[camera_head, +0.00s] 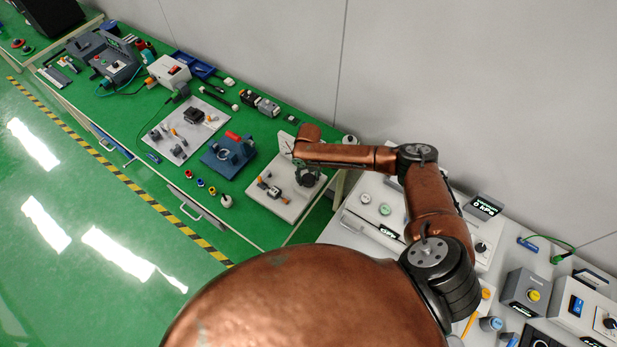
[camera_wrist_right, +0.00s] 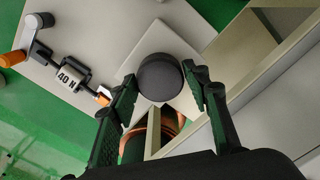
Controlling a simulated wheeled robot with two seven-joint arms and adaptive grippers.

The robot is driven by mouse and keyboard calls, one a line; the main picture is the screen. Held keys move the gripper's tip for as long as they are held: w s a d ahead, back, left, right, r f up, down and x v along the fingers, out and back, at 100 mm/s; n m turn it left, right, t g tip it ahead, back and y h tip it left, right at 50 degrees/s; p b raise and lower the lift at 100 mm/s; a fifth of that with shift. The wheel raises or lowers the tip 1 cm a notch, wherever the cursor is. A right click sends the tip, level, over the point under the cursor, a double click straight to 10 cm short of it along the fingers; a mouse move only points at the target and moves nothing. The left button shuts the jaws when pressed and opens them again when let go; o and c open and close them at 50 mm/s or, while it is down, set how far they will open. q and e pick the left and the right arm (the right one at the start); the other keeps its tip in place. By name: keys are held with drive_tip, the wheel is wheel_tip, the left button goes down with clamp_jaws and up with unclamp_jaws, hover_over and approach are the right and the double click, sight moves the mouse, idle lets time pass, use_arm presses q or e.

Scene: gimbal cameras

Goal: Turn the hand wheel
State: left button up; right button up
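A dark round knob, which looks like the hand wheel (camera_wrist_right: 160,78), sits on a light square plate in the right wrist view. The plate is on a pale grey board (camera_head: 262,196), at the near right end of the green bench. My right gripper (camera_wrist_right: 160,84) is open, with one black finger on each side of the wheel. A gap shows between each finger and the wheel. In the head view, the right gripper (camera_head: 305,168) hangs over the board and partly hides the wheel. My left gripper is not in view.
On the same board are a crank with an orange handle (camera_wrist_right: 28,45) and a piece marked 40 N (camera_wrist_right: 70,76). A blue fixture (camera_head: 228,155) and another grey board stand to the left. A white instrument table (camera_head: 352,232) is to the right, past a gap.

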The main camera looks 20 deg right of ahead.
sight(309, 178)
drive_tip(key=o, duration=0.3)
drive_tip(key=shift+r, duration=6.05)
